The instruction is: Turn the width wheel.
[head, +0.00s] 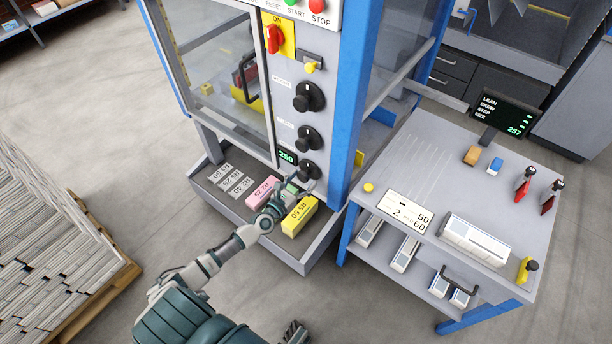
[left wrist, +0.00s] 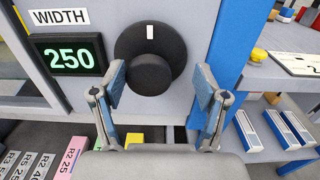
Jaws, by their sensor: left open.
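The width wheel (head: 309,171) is a black round knob low on the machine's front, right of the green 250 display (head: 287,158). In the left wrist view the wheel (left wrist: 150,45) carries a white mark at its top and a round grip bulging at its lower part. The WIDTH label (left wrist: 58,17) is above the display (left wrist: 68,58). My left gripper (head: 295,188) is just below and in front of the wheel.
Yellow (head: 300,216) and pink (head: 262,192) blocks lie on the ledge below the wheel. A blue post (head: 352,120) rises right of it. A side table (head: 420,165) with tools stands to the right. Stacked newspapers (head: 50,240) lie at left. A dark part shows at the bottom edge, unclear.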

